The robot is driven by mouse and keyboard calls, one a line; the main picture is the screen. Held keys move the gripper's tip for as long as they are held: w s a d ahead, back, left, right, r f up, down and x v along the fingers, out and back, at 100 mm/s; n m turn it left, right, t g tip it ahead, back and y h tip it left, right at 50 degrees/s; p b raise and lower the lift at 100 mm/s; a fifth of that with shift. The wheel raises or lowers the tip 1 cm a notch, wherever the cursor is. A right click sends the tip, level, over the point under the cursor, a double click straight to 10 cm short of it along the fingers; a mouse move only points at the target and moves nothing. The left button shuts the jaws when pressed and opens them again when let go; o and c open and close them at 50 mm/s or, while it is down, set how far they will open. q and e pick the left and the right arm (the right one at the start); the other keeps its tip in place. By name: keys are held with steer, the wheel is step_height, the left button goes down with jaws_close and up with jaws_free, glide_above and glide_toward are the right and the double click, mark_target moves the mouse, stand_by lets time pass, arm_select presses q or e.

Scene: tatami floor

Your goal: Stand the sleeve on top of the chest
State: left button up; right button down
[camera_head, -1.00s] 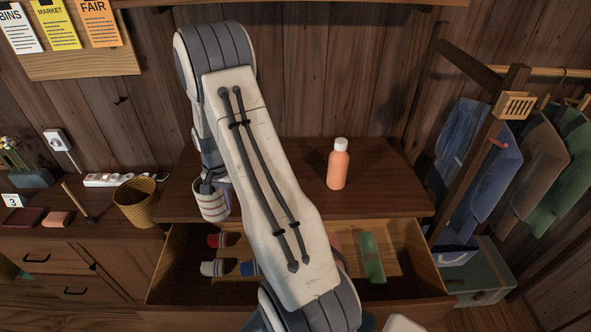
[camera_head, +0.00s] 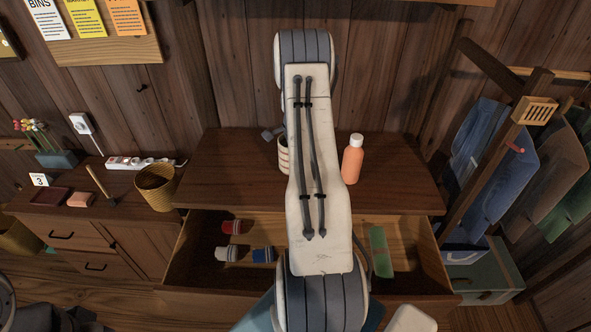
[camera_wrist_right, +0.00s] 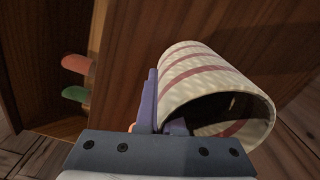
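The sleeve (camera_head: 284,155) is a cream tube with reddish stripes. In the head view it shows just left of my right arm, over the chest's top (camera_head: 235,160), partly hidden by the arm. In the right wrist view the sleeve (camera_wrist_right: 215,90) looks tilted, its dark open end towards the camera. My right gripper (camera_wrist_right: 162,115) is shut on its wall, one finger outside and one inside the opening. Whether the sleeve's lower end touches the chest cannot be told. My left gripper is not in view.
An orange bottle (camera_head: 353,160) stands on the chest top, right of my arm. The drawer (camera_head: 200,265) below is open, with rolled items (camera_head: 263,254) and a green item (camera_head: 380,252) inside. A wicker basket (camera_head: 156,188) stands on the left cabinet. Clothes (camera_head: 480,150) hang at right.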

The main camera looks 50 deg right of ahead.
step_height(320, 180, down, 4)
steer(key=shift+r+p, duration=0.2)
steer(key=shift+p, duration=0.4)
steer(key=shift+f, duration=0.2)
steer(key=shift+f, duration=0.2)
steer(key=c, duration=1.1)
jaws_free()
steer(key=shift+o, duration=0.2)
steer(key=shift+r, duration=0.1)
